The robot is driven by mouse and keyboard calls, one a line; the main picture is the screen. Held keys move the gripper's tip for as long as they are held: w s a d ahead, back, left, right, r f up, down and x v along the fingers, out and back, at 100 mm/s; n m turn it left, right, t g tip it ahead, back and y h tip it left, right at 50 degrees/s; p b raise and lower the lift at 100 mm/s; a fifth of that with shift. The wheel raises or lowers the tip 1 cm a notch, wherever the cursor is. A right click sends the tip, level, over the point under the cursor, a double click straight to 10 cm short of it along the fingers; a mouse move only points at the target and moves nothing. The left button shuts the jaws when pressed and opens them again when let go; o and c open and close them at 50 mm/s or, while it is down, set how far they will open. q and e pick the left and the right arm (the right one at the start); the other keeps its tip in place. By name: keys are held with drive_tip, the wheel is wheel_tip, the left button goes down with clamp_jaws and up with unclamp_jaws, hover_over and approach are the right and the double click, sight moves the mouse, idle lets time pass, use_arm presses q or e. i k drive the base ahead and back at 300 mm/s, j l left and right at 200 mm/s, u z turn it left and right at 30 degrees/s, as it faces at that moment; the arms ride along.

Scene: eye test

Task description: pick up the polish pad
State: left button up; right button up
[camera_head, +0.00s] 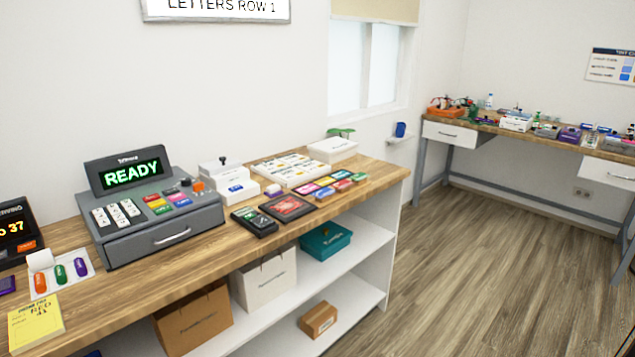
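I cannot pick out the polish pad for certain in the head view. Several small coloured blocks (325,181) lie in rows on the wooden counter (120,292), right of the cash register (140,246). A dark tray with a red face (288,207) and a dark handheld device (254,221) lie in front of them. A purple flat item (7,285) is cut off at the left edge. The labels on these small things are too small to read. Neither of my grippers is in view.
A shelf under the counter holds a teal box (325,243), a white bag (268,281) and a brown bag (195,322). A far bench (450,134) at the right carries an orange tray (447,111) and many small items. The wooden floor (470,260) between is clear.

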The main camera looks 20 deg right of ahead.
sight(274, 190)
drive_tip(key=i+l+z, duration=0.15)
drive_tip(key=z, duration=0.3)
drive_tip(key=i+z, duration=0.3)
drive_tip(key=z, duration=0.15)
drive_tip(key=i+z, duration=0.2)
drive_tip(key=z, duration=0.2)
drive_tip(key=i+z, duration=0.25)
drive_tip(key=z, duration=0.2)
drive_tip(key=i+l, duration=0.1)
drive_tip(key=i, duration=0.45)
drive_tip(key=i+l, duration=0.1)
drive_tip(key=i, duration=0.45)
